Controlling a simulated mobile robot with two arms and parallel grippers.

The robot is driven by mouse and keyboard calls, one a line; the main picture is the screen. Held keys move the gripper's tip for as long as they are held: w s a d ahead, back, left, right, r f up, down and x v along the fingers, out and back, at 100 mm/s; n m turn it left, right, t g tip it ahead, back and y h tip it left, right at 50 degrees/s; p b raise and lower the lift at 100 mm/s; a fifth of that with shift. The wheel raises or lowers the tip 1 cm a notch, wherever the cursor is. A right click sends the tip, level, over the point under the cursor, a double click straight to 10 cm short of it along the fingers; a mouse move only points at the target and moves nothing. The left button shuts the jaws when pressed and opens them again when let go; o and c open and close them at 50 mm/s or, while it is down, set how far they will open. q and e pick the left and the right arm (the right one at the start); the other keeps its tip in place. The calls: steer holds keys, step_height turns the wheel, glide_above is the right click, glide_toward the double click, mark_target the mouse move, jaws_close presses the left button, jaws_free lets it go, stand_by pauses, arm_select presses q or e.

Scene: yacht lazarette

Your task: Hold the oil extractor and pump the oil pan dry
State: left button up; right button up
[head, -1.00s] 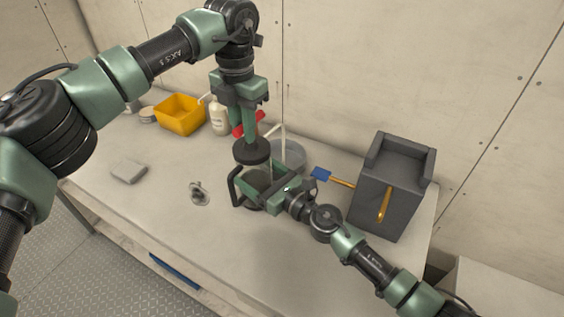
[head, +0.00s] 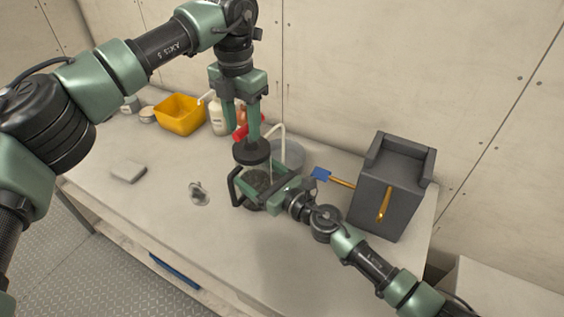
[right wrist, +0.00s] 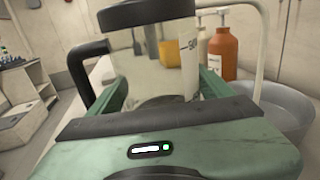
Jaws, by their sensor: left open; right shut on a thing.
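The oil extractor (head: 262,172) stands on the bench in the head view, a clear cylinder with a black lid (head: 252,151) and black side handle. Dark contents show low in it. Its red pump handle (head: 241,131) is above the lid. My left gripper (head: 241,136) is open over the lid, its fingers apart near the red handle; whether they touch it is unclear. My right gripper (head: 270,191) is shut on the extractor body, which also fills the right wrist view (right wrist: 152,65). The grey oil pan (head: 293,155) is just behind, with a pale hose arching toward it; its inside is mostly hidden.
A yellow bin (head: 180,115) and a white bottle (head: 218,117) stand at the back left. An orange bottle (right wrist: 223,53) shows in the right wrist view. A grey block (head: 126,171) and a metal part (head: 198,191) lie left. A dark grey box (head: 375,195) stands right.

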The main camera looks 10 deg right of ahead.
arm_select(q)
steer(key=shift+r, duration=2.55)
arm_select(e)
steer(key=o, duration=1.7)
